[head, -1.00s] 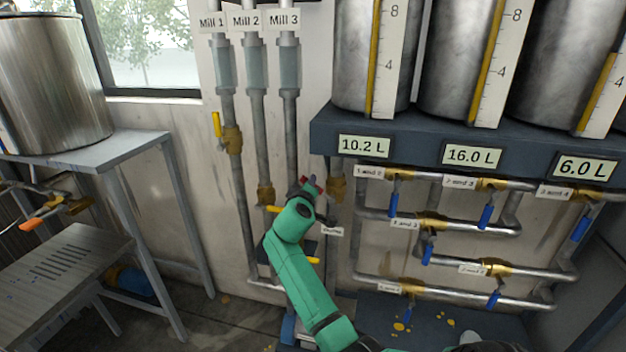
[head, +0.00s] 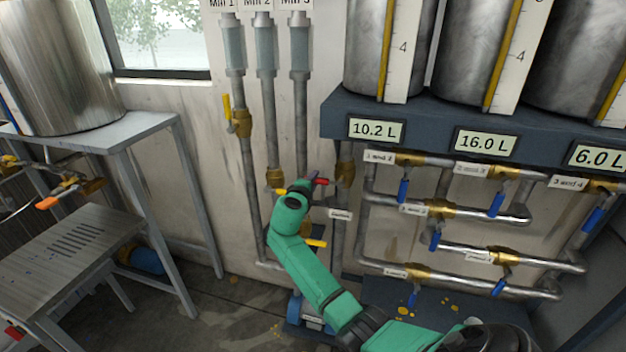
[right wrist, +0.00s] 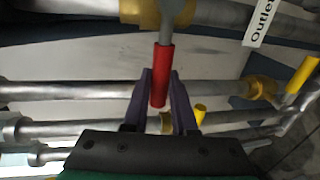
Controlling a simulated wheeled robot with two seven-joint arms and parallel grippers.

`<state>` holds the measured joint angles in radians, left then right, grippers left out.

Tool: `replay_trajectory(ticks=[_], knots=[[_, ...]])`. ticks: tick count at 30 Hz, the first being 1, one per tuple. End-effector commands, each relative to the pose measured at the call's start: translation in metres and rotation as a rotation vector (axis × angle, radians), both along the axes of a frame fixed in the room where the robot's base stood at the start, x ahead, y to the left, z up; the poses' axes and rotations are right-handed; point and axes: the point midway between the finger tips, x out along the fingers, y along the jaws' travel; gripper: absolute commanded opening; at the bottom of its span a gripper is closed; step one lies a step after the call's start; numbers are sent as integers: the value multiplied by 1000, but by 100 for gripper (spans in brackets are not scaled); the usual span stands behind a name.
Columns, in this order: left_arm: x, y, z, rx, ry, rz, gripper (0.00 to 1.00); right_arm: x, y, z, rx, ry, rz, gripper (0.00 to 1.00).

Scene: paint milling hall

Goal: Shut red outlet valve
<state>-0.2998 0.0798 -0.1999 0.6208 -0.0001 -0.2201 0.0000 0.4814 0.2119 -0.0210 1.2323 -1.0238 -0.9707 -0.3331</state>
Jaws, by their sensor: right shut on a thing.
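The red outlet valve handle (head: 321,181) shows in the head view, pointing left from its brass valve body (head: 345,173) on a vertical pipe. In the right wrist view the red handle (right wrist: 162,75) lies roughly crosswise to the pipe with the brass fitting. My right gripper (right wrist: 162,95) has its purple fingers on both sides of the handle's end and is shut on it. In the head view the right gripper (head: 309,183) is partly hidden behind my green wrist. The "Outlet" label (right wrist: 262,22) is beside the valve. My left gripper is not in view.
Mill pipes stand left of the valve, with yellow-handled valves (head: 228,106). To the right are pipes with several blue handles (head: 403,190) under the tanks' dark shelf (head: 420,118). A grey metal table (head: 140,132) stands at left. Floor between is mostly open.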

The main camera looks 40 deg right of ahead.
Motion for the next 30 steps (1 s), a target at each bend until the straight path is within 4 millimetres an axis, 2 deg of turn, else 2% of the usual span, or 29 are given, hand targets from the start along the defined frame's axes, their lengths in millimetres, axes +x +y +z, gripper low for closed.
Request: replay_trajectory(ticks=[10, 11, 12, 13, 23, 26, 30], knots=[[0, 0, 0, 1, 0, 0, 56, -2, -4, 0, -5, 6, -9, 0], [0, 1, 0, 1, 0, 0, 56, -2, -4, 0, -5, 6, -9, 29], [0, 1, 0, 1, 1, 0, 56, -2, -4, 0, -5, 6, -10, 45], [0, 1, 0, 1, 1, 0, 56, -2, -3, 0, -4, 6, -9, 56], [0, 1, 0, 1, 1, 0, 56, -1, 0, 0, -4, 3, -3, 56], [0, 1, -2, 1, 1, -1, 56, -5, 7, 0, -3, 3, 0, 56], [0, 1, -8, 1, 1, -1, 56, -20, 27, 3, 1, 1, -1, 56]])
